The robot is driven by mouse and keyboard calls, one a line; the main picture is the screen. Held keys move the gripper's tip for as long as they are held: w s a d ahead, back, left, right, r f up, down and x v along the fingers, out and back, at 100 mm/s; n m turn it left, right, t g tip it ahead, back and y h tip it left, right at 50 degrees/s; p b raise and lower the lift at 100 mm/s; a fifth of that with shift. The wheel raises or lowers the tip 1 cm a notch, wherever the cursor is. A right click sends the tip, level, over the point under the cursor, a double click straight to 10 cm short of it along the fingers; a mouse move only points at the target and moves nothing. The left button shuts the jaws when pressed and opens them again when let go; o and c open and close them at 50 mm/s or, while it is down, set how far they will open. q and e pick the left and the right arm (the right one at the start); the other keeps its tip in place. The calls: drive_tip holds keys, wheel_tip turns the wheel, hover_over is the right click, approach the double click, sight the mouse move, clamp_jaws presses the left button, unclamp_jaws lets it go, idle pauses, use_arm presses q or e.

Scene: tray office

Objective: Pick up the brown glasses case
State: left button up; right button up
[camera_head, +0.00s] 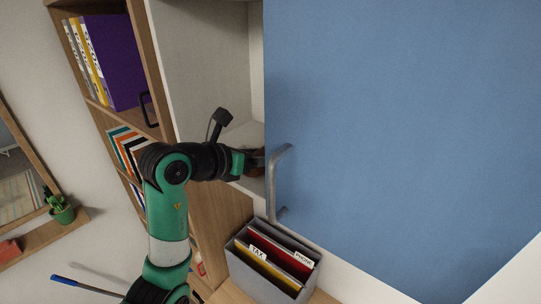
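My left arm reaches up and into a white cabinet (205,60) behind its blue door (400,120). My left gripper (256,162) is just inside the cabinet, at the door's edge beside the metal handle (273,185). A small dark brown thing (257,173) shows just below and at the fingers. It may be the brown glasses case, but most of it is hidden by the gripper and the door. I cannot tell whether the fingers are open or closed on it. My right gripper is not in view.
A grey file box (262,274) with yellow and red folders stands below the door. A wooden bookshelf (150,60) with binders (108,60) and books is left of the cabinet. A cactus (60,208) sits on a wall shelf.

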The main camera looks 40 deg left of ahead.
sight(263, 152)
use_arm(q)
drive_tip(key=c, duration=0.8)
wheel_tip(263, 152, up, 10)
drive_tip(key=shift+b, duration=0.75)
